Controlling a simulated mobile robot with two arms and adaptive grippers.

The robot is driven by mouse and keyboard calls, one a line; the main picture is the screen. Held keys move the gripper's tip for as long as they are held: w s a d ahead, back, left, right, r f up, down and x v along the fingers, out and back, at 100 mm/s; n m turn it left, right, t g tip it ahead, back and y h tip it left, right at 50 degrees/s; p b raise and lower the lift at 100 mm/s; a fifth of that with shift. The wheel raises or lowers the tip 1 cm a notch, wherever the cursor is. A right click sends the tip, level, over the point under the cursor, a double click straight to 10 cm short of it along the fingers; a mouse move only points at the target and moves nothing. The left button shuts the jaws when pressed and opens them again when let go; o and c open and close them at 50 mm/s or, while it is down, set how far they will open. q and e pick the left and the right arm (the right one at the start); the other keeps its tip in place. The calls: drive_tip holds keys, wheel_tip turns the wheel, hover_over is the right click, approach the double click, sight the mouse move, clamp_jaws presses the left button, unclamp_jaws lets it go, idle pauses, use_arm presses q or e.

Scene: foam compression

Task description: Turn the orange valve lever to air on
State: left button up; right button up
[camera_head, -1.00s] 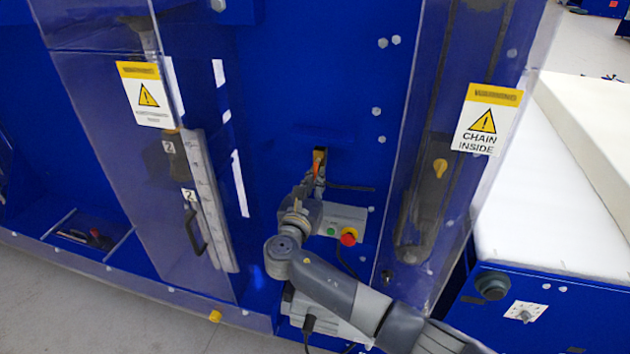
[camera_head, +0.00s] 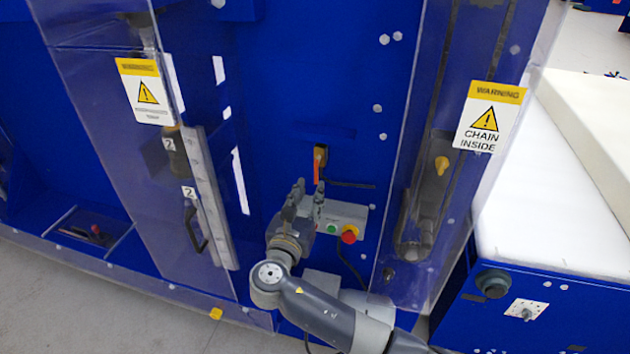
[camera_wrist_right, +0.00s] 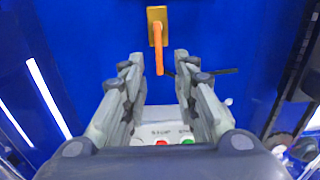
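The orange valve lever (camera_head: 316,170) hangs down from a yellow-brown mount (camera_head: 320,154) on the blue machine panel. In the right wrist view the orange lever (camera_wrist_right: 158,55) points down, its lower end ahead of the space between my fingertips. My right gripper (camera_head: 311,188) is open and empty just below the lever. Its two fingers (camera_wrist_right: 158,65) stand apart in the wrist view. I cannot tell whether a fingertip touches the lever. My left gripper is not in view.
A grey control box (camera_head: 345,215) with a green and a red button sits just right of my right gripper. Clear guards with warning signs (camera_head: 146,92) (camera_head: 490,117) stand on both sides. White foam (camera_head: 535,215) lies on a table at right.

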drive_tip(key=v, duration=0.5)
drive_tip(key=shift+a, duration=0.1)
